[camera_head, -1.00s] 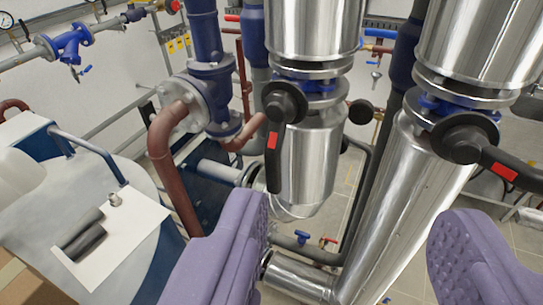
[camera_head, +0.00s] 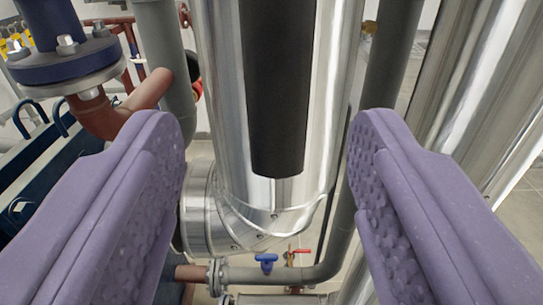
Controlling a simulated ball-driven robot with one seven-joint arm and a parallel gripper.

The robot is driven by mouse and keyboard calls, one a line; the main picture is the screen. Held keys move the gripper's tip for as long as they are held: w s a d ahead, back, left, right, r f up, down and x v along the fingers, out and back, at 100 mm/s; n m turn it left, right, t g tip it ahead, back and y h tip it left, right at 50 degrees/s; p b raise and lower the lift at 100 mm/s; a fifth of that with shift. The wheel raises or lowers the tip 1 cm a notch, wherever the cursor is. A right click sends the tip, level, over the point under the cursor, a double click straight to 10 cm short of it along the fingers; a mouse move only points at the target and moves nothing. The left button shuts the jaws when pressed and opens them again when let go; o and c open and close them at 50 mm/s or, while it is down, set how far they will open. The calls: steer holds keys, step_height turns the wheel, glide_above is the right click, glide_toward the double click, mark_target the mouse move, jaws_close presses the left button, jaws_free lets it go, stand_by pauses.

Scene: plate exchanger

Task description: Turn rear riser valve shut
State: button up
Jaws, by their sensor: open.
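A black valve lever (camera_head: 277,100) hangs straight down in front of a shiny metal-clad riser pipe (camera_head: 224,90) in the middle of the view. Its upper end and the valve body are out of the picture at the top. My gripper (camera_head: 268,135) is open. Its two purple padded fingers stand left and right of the lever, with clear gaps on both sides. The lever's lower end lies between the fingertips in the picture; how far off it is in depth I cannot tell.
A blue flange (camera_head: 66,62) with a red-brown elbow pipe (camera_head: 125,108) is close on the left. A grey pipe (camera_head: 385,75) and another clad pipe (camera_head: 490,90) stand on the right. A small blue-handled valve (camera_head: 266,261) and a red-handled one (camera_head: 298,252) sit low behind.

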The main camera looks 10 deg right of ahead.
mark_target(278, 105)
steer(key=shift+w+d+f+h, duration=0.2)
steer(key=shift+w+f+h, duration=0.05)
steer(key=shift+f+h, duration=0.2)
steer(key=shift+y, duration=0.25)
steer(key=w, duration=0.3)
steer(key=w+d+b, duration=0.1)
steer(key=w, duration=0.3)
steer(key=shift+d, duration=0.2)
steer(key=shift+r, duration=0.1)
jaws_close()
steer(key=shift+s, duration=0.1)
